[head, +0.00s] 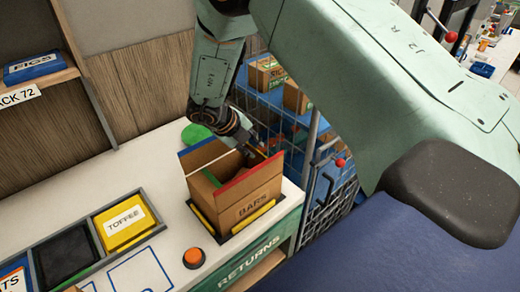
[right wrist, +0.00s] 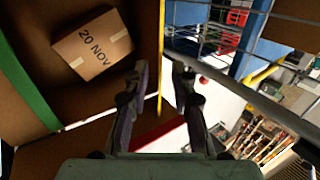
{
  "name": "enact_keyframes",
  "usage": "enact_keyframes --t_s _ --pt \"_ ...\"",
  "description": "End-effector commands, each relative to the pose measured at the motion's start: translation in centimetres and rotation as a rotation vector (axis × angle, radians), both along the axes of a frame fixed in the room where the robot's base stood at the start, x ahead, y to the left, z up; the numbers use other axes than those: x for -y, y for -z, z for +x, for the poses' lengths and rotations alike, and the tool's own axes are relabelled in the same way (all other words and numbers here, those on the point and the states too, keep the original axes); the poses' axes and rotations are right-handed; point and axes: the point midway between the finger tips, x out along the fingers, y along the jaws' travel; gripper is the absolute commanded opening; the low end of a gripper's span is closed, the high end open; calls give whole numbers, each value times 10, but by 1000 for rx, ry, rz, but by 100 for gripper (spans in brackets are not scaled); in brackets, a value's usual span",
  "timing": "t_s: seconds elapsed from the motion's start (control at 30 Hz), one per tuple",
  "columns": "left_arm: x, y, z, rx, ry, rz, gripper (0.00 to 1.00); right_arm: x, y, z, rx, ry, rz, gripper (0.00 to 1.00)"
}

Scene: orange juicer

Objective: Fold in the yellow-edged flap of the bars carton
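The open bars carton (head: 235,203) stands upright on the white counter in the head view, its printed side facing the front. A red-edged flap (head: 250,174) stands at its front and a blue-edged flap (head: 199,147) behind. In the right wrist view the yellow-edged flap (right wrist: 160,50) shows nearly edge-on, and a green-edged flap (right wrist: 28,90) is at left. My right gripper (head: 259,150) is at the carton's far right side. Its fingers (right wrist: 160,75) are apart, with the yellow edge between them; contact cannot be told. My left gripper is not in view.
A small box marked 20 NOV (right wrist: 93,45) lies inside the carton. A yellow-and-black frame (head: 203,221) surrounds its base. An orange button (head: 193,258) and a toffee bin (head: 125,221) are at the left front. A wire cage (head: 328,200) stands close on the right.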

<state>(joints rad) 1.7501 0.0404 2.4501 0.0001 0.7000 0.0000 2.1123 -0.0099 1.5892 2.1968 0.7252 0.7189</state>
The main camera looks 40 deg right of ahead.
Motion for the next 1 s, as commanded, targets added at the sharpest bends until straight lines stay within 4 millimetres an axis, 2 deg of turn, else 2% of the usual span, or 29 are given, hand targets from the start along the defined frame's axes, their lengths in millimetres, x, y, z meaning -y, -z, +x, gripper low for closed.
enact_keyframes --t_s 0.1,0.3,0.63,0.93,1.0 --pt "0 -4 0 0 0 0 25 10 15 0 -1 2 2 25" --pt "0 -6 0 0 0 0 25 21 31 2 1 1 0 25" --pt "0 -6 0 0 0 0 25 26 35 2 1 2 0 25" --pt "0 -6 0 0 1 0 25 27 35 2 2 1 0 1" --pt "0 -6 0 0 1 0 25 27 35 2 2 1 0 0"
